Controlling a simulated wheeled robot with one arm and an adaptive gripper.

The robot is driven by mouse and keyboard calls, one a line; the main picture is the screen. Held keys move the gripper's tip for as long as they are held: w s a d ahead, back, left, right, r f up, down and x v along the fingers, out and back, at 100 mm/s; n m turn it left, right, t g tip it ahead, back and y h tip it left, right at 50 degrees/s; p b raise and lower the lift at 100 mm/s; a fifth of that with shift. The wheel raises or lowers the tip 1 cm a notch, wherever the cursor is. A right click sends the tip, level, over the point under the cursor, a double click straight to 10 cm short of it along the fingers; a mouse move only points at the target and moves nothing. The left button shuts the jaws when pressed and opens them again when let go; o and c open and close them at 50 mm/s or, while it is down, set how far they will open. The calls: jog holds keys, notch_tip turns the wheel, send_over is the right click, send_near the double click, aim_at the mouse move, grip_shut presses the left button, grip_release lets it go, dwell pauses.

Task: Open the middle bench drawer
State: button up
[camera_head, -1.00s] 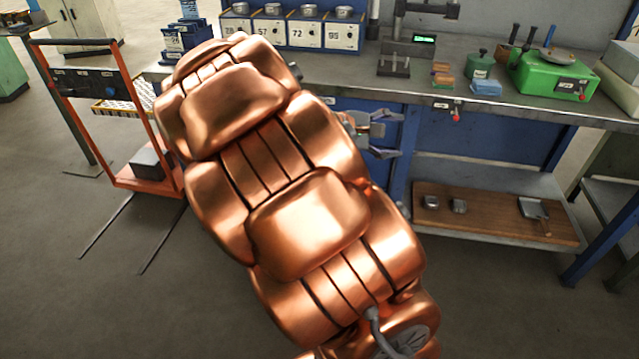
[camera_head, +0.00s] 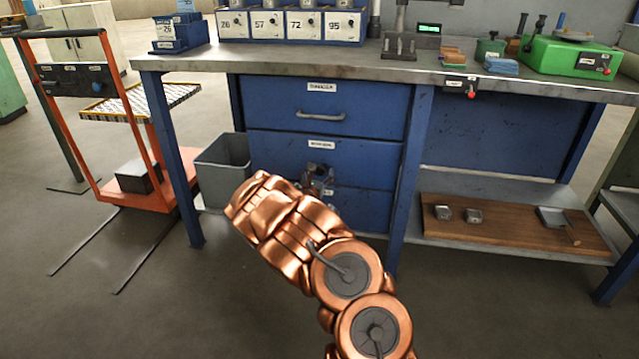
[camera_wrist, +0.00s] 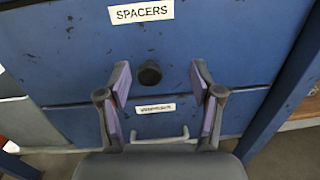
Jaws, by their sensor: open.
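The middle bench drawer (camera_head: 375,160) is a blue front, shut, below the top drawer with its bar handle. My gripper (camera_head: 318,178) is in front of its lower part and hides some of it. In the wrist view, the drawer labelled SPACERS (camera_wrist: 215,45) has a dark round knob (camera_wrist: 150,73) below its label. My gripper (camera_wrist: 160,68) is open, its two fingers on either side of the knob in the picture. I see no clear contact with the knob. Below it is another shut drawer with a white label and a pale bar handle (camera_wrist: 160,137).
The top drawer (camera_head: 375,105) is shut. A grey bin (camera_head: 222,170) stands left of the drawers. A bench leg (camera_head: 408,170) stands close on their right, and a lower shelf with a wooden board (camera_head: 515,228) lies beyond it. An orange trolley (camera_head: 150,190) is at the left.

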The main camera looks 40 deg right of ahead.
aim_at(319, 171)
jog(key=shift+n+t+y, duration=0.5)
jog(key=shift+n, duration=0.1)
jog(key=shift+w+d+f+b, duration=0.5)
jog(key=shift+w+d+f, duration=0.15)
jog(key=shift+w+d, duration=0.3)
jog(key=shift+w+d+f+b, duration=0.5)
jog(key=shift+w+d+f, duration=0.2)
jog(key=shift+w+d, duration=0.25)
jog(key=shift+w+d+f+b, duration=0.5)
jog(key=shift+w+d+f, duration=0.15)
jog(key=shift+w+d, duration=0.3)
grip_shut()
